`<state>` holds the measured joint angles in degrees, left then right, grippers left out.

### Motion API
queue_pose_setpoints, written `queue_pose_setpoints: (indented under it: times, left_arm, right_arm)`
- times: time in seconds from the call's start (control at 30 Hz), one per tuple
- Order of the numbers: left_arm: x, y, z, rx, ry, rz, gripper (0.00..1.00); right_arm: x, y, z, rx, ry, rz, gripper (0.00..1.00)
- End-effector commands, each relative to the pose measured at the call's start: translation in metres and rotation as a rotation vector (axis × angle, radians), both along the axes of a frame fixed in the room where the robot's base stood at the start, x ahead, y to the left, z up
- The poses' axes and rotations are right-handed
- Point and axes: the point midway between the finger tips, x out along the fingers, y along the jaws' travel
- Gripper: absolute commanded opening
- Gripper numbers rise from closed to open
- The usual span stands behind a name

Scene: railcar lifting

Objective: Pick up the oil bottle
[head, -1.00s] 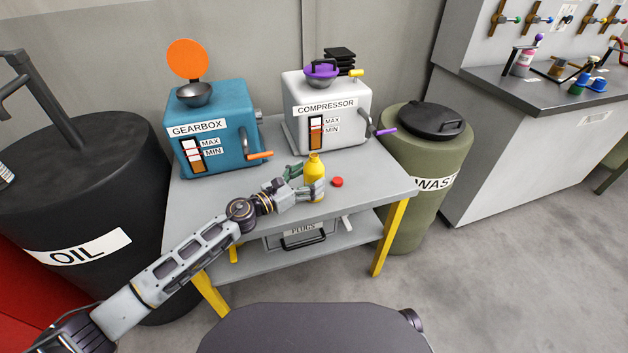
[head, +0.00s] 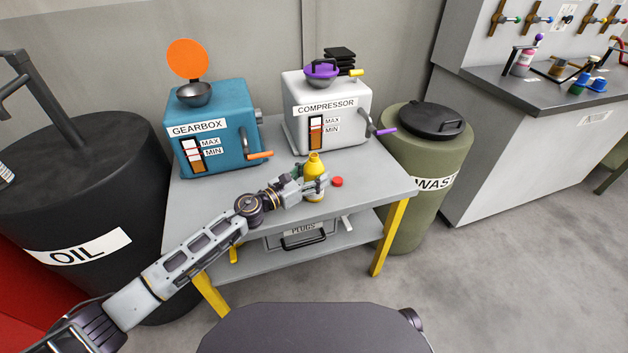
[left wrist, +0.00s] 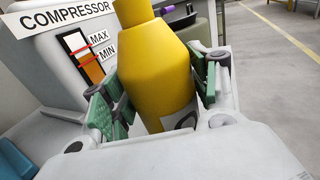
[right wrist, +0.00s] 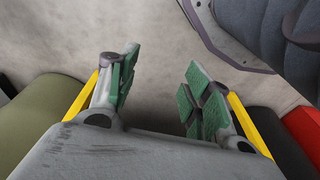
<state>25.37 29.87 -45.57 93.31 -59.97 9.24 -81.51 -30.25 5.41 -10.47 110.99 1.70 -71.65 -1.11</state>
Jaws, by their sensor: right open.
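The yellow oil bottle (head: 314,168) stands upright on the grey table, in front of the compressor. My left gripper (head: 308,181) reaches it from the left, with one finger on each side of the bottle. In the left wrist view the bottle (left wrist: 160,70) fills the space between the green finger pads of my left gripper (left wrist: 160,95). I cannot tell whether both pads press on it. My right gripper (right wrist: 156,90) is open and empty, above the floor and away from the bottle.
A red cap (head: 337,182) lies right of the bottle. The blue gearbox (head: 220,130) and white compressor (head: 345,115) stand behind on the table (head: 375,185). The oil drum (head: 75,190) is at left, the waste bin (head: 425,150) at right. The table's right front is clear.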

Motion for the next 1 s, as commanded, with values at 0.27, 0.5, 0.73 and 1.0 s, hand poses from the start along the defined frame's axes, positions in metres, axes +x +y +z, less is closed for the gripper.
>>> queue_pose_setpoints:
  times: [0.27, 0.5, 0.73, 1.0]
  left_arm:
    - [0.000, 0.000, 0.000, 0.000, 0.000, 0.000, 0.19]
    - [0.000, 0.000, 0.001, -0.001, -0.001, 0.000, 0.18]
    - [0.000, 0.000, 0.004, 0.000, -0.001, 0.000, 0.18]
    - [0.001, 0.000, 0.016, 0.001, -0.002, 0.000, 0.18]
  right_arm:
    - [0.000, 0.000, 0.000, 0.000, -0.001, 0.000, 0.49]
    - [0.000, 0.000, 0.000, 0.000, -0.001, 0.000, 0.49]
    - [0.001, 0.000, 0.000, 0.000, -0.006, -0.001, 0.49]
    - [-0.001, -0.004, -0.022, -0.006, -0.008, -0.005, 0.49]
